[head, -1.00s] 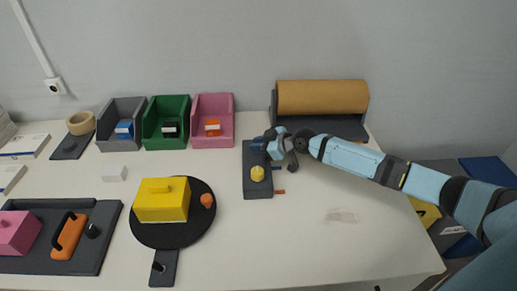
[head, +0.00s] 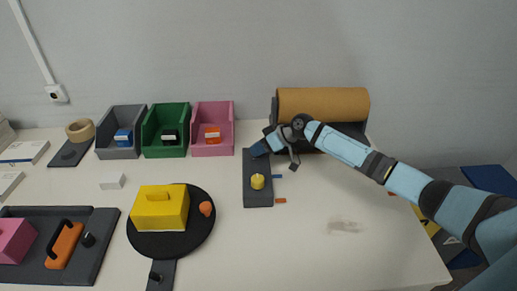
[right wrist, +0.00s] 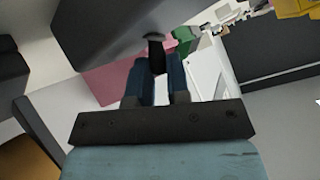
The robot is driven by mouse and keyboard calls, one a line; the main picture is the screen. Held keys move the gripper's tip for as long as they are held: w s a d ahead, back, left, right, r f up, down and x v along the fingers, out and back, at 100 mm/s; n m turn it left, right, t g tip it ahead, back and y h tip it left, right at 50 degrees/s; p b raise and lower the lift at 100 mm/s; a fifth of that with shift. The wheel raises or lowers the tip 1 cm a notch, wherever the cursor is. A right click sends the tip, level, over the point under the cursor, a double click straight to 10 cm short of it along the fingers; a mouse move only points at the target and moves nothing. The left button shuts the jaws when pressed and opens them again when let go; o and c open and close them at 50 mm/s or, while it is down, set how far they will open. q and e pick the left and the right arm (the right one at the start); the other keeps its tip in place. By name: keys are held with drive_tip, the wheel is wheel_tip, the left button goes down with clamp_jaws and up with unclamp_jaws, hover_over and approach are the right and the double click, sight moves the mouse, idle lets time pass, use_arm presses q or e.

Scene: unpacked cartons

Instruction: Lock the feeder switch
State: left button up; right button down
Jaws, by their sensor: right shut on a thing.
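The feeder switch appears to be the dark grey panel (head: 258,198) standing out on the white table, with a round yellow knob (head: 257,182) on its front half. A blue mark (head: 277,176) and an orange mark (head: 281,200) lie along its right side. My right gripper (head: 259,149) is at the panel's far end, beyond the yellow knob, and hides what is there. In the right wrist view its blue fingers (right wrist: 157,78) are shut on a small dark handle (right wrist: 155,54) with a wider top. My left gripper is not in view.
Behind are grey (head: 121,152), green (head: 166,151) and pink bins (head: 212,149), and a brown paper roll (head: 322,102) close behind my right arm. A black round plate (head: 170,245) with a yellow block (head: 160,208) is at left. The table's right front is mostly clear.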

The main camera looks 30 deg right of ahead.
idle(0.3)
drive_tip(key=c, duration=1.1)
unclamp_jaws()
drive_tip(key=v, duration=1.3)
drive_tip(key=shift+s+d+r, duration=0.2)
drive_tip(key=shift+d, duration=0.05)
